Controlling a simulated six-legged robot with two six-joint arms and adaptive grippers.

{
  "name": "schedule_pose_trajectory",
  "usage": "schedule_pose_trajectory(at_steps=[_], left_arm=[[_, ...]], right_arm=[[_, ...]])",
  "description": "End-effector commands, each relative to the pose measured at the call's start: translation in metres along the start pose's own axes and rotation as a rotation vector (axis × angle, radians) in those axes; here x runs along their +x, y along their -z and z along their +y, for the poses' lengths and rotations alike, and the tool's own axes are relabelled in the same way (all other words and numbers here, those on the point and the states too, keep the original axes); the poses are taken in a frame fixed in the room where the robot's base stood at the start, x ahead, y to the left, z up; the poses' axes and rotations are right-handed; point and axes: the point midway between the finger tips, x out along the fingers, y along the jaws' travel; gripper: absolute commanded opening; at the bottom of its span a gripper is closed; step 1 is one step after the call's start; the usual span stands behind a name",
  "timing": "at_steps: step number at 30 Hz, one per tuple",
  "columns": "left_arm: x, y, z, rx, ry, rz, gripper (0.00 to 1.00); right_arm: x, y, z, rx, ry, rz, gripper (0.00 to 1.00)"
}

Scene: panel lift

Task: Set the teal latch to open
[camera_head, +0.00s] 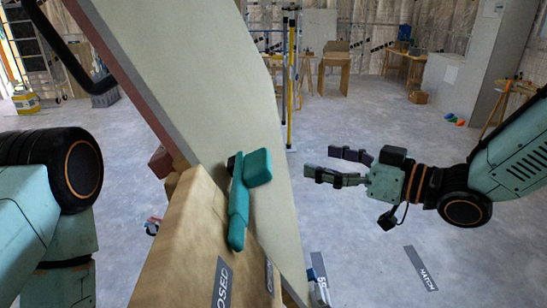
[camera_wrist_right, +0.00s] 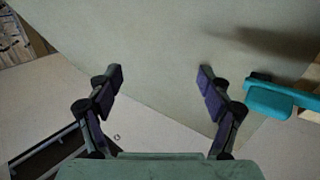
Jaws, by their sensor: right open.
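The teal latch (camera_head: 238,215) is a bar with a wider paddle at its upper end, mounted at the edge of a tan wooden block beside a large pale panel (camera_head: 215,80). Its bar runs down toward a dark label ending in "OSED" (camera_head: 221,283). My right gripper (camera_head: 320,162) is open and empty, to the right of the latch and apart from it, its fingers pointing left. In the right wrist view, the open fingers (camera_wrist_right: 160,72) face the pale panel, and the latch (camera_wrist_right: 282,98) lies right of them. Of my left arm only links show; its gripper is out of view.
The wooden block (camera_head: 180,235) fills the lower middle. A second dark label (camera_head: 269,277) on it is hard to read. Floor labels, one reading "HATCH" (camera_head: 421,268), lie at the lower right. Clear floor lies around my right gripper; a yellow pole (camera_head: 291,90) stands behind.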

Motion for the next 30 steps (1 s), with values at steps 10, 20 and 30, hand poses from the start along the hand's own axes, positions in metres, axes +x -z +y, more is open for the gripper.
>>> schedule_pose_trajectory(at_steps=[10, 20, 30], left_arm=[[-0.003, 0.0, 0.0, 0.0, 0.0, 0.0, 0.32], [-0.003, 0.0, 0.0, 0.0, 0.0, 0.0, 0.32], [-0.008, 0.0, 0.0, 0.0, 0.0, 0.0, 0.32]], right_arm=[[-0.033, 0.052, -0.075, -0.157, 0.518, 0.091, 0.79], [-0.047, 0.049, -0.103, -0.091, 0.675, 0.057, 0.79], [-0.019, 0.05, -0.125, -0.092, 0.674, 0.055, 0.79]])
